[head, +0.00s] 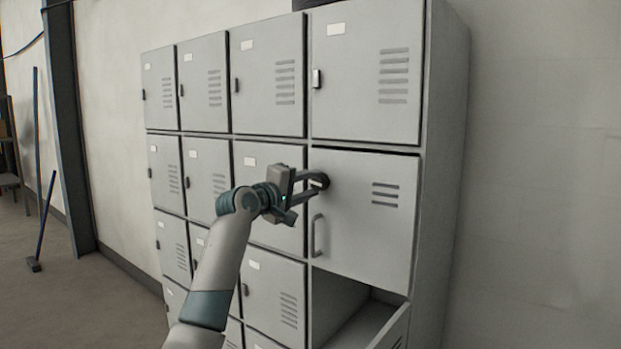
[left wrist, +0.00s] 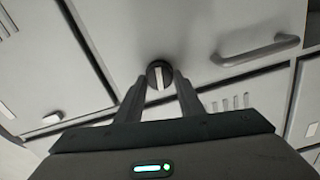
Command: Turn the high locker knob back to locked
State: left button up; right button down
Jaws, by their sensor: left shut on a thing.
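The dark round knob (head: 323,180) is at the upper left of a grey locker door (head: 365,235) in the right column, second row from the top. My left gripper (head: 313,184) reaches it from the left and is shut on it. In the left wrist view the knob (left wrist: 159,70) sits between the two fingertips (left wrist: 159,84), its white bar nearly upright in that picture. A bar handle (head: 317,236) is below the knob on the same door and also shows in the left wrist view (left wrist: 255,50). A dark gap runs along the door's top edge. My right gripper is not in view.
Closed grey locker doors (head: 268,90) with vents and small latches surround this one. Below it is an open compartment (head: 335,300) with a panel standing out at the right (head: 393,328).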

pick_arm(q)
jog(key=shift+n+p, duration=0.6)
jog(key=shift+n, duration=0.5)
jog(key=o, duration=1)
jog(key=shift+f, duration=0.1)
jog(key=shift+o, duration=0.2)
jog(key=shift+s+a, duration=0.1)
jog(key=shift+s+a+b, duration=0.35)
jog(key=shift+s+b, duration=0.1)
jog(key=b+v, duration=0.6)
jog(key=v, duration=1)
